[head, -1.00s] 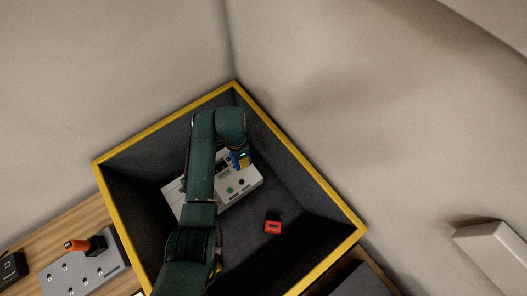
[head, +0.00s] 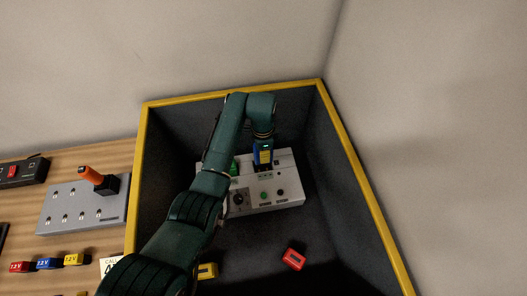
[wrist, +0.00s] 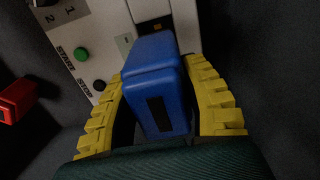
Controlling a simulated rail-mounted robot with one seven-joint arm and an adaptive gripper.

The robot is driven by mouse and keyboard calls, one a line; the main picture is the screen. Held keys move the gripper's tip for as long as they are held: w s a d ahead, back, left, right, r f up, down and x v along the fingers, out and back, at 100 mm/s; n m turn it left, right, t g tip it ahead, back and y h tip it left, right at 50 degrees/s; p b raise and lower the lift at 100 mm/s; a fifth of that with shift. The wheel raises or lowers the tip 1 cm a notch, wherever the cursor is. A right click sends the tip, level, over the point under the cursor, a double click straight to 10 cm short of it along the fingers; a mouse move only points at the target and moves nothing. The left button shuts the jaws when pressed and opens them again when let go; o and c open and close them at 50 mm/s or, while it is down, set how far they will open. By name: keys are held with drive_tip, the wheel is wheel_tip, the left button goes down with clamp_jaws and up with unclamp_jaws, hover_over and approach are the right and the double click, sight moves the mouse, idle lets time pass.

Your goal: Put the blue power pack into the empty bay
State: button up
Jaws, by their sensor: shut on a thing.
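The blue power pack (wrist: 155,85) is between the yellow fingers of my gripper (wrist: 160,72) in the wrist view, shut on its two sides. In the head view, a little of the blue pack (head: 256,155) shows beside my gripper (head: 264,152), at the back of the white control unit (head: 277,198). My gripper hides much of the bay area in the head view.
The unit stands inside a dark bin with a yellow rim (head: 350,150). It has a green button (head: 264,195) and a knob (head: 238,199). A red pack (head: 293,259) and a yellow pack (head: 207,271) lie on the bin floor. A grey switch panel (head: 85,208) is outside, left.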

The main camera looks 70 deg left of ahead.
drive_tip(key=shift+f+b, duration=2.6)
drive_tip(key=shift+b, duration=0.1)
drive_tip(key=shift+f+b, duration=0.55)
drive_tip(key=shift+f, duration=0.55)
drive_tip(key=o, duration=1.2)
drive_tip(key=shift+o, duration=0.2)
drive_tip(key=shift+f, duration=0.1)
